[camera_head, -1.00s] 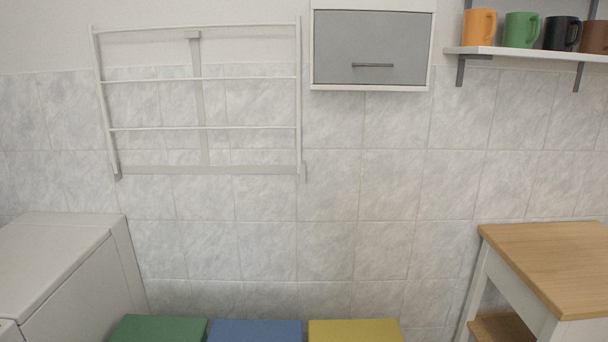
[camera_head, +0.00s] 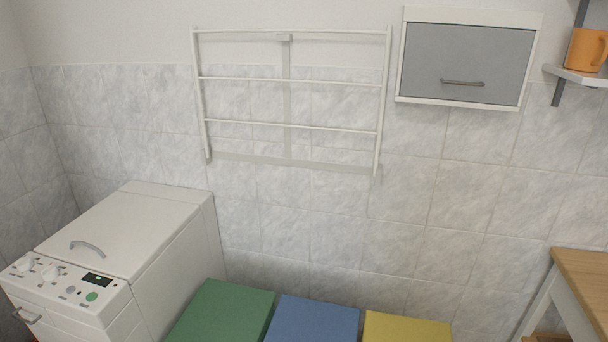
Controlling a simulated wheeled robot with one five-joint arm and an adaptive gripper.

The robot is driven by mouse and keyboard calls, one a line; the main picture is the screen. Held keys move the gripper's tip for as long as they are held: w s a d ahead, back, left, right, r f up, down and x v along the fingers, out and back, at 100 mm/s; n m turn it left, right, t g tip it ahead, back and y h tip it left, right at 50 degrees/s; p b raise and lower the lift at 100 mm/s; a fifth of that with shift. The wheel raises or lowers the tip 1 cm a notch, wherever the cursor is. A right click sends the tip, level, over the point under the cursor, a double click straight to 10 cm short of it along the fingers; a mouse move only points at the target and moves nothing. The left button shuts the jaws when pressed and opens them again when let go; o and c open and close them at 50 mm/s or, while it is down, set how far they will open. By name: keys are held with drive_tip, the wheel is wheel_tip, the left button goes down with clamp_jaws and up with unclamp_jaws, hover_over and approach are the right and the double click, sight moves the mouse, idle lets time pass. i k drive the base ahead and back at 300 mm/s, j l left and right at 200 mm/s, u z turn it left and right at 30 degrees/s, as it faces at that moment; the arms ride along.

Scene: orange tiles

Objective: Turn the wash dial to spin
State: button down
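A white top-loading washing machine (camera_head: 155,235) stands at the lower left, against the tiled wall. Its sloped control panel (camera_head: 68,288) faces the front left. Two white knobs show on the panel: one (camera_head: 25,264) at the far left and one (camera_head: 51,273) to its right. The markings around them are too small to read, so I cannot tell which is the wash dial or where it points. A small dark display (camera_head: 97,279) and a green button (camera_head: 92,296) are right of the knobs. My gripper is not in view.
Green (camera_head: 225,305), blue (camera_head: 314,318) and yellow (camera_head: 405,328) boxes stand right of the washer. A wall rack (camera_head: 290,78) and grey cabinet (camera_head: 465,65) hang above. A wooden-topped table (camera_head: 582,280) is at the right, below a shelf with an orange mug (camera_head: 586,50).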

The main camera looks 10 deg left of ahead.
sight(25, 263)
drive_tip(key=u, duration=1.85)
